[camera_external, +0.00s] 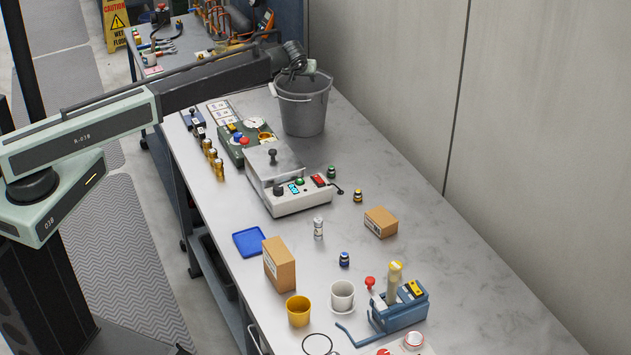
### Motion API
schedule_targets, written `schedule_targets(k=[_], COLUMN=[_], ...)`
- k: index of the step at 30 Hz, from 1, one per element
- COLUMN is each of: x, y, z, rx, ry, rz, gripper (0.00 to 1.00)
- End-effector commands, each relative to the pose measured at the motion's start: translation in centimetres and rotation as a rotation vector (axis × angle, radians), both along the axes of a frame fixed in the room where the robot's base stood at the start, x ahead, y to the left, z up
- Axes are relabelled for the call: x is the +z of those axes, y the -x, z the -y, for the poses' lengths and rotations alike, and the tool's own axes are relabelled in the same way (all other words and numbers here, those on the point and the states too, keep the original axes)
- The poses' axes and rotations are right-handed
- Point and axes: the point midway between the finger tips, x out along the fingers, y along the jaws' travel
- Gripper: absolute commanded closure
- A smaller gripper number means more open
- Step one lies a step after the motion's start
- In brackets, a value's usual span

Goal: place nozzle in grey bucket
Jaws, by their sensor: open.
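The grey bucket (304,114) stands upright at the far end of the grey table, near the wall. My arm reaches in from the left, and my gripper (306,70) is at the bucket's mouth, over its rim. The gripper is open, and its fingertips are small and partly merged with the bucket's dark opening. I cannot make out a nozzle in or under the gripper. The inside of the bucket is mostly hidden by its front wall.
Several brass-coloured pieces (213,160) stand along the left table edge. A grey machine (295,190) sits in front of the bucket. Cardboard boxes (279,265), a yellow cup (299,311), a white cup (341,296) and a blue caddy (402,312) stand nearer. The right side is mostly clear.

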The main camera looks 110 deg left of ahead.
Motion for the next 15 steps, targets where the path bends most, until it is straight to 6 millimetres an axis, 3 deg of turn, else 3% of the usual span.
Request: schedule_targets(k=[12, 15], x=[7.0, 7.3], y=[0.0, 0.0], z=[0.0, 0.0], rx=[0.000, 0.000], ry=[0.000, 0.000], rz=[0.000, 0.000], gripper=[0.51, 0.51])
